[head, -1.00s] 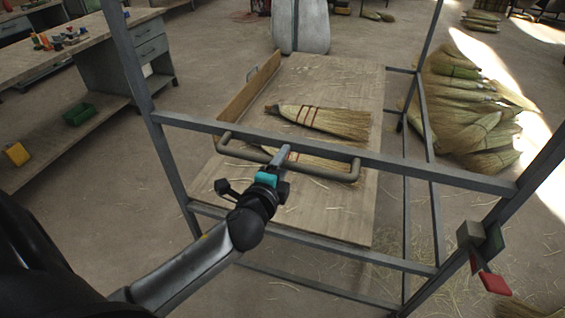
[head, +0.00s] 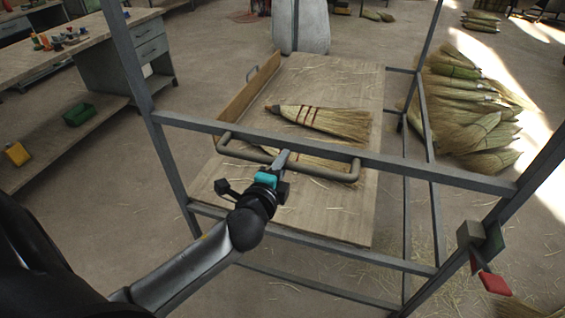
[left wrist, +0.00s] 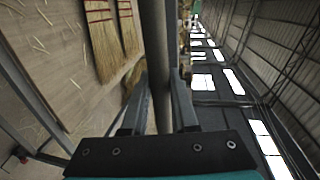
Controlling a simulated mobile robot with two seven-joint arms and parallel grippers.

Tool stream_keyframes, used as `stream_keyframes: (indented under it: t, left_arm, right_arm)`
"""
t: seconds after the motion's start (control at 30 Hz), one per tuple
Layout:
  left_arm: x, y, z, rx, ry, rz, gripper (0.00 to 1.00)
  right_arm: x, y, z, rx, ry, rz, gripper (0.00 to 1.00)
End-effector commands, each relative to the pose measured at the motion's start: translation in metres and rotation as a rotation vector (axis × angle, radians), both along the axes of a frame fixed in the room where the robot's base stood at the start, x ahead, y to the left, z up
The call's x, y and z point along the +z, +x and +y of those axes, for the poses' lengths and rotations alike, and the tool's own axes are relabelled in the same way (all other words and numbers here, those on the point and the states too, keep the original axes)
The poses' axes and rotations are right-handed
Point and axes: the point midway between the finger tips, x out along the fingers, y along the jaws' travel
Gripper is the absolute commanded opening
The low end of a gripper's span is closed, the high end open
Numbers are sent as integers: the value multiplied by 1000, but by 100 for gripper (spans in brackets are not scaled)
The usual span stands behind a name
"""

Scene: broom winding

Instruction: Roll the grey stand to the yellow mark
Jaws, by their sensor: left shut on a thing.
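The grey stand (head: 440,172) is an open metal frame in front of me, with a wooden board (head: 345,215) inside it. A grey bar handle (head: 325,174) is fixed to its near top rail. My left gripper (head: 283,157) is shut on this handle, left of its middle. In the left wrist view the handle bar (left wrist: 157,60) runs between the two fingers. Two straw brooms lie on the board; the far broom (head: 325,119) shows well, the near one is partly hidden by the handle. I see no yellow mark. My right gripper is not in view.
A heap of brooms (head: 470,110) lies on the floor right of the stand. A workbench (head: 110,35) with a lower shelf, green bin (head: 79,114) and yellow bin (head: 17,153) stands at the left. A grey upright object (head: 312,25) stands beyond the stand. A red part (head: 495,283) hangs at the stand's right post.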

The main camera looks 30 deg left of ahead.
Motion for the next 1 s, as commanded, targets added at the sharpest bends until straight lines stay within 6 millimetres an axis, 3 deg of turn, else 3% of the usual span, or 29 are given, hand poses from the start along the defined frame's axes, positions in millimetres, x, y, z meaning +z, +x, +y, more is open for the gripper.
stream_keyframes:
  t: [0.7,1.0]
  left_arm:
    - [-1,0,0,0,-1,3,0]
    - [1,13,3,1,-2,0,0]
  right_arm:
    - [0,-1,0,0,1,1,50]
    - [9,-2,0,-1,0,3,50]
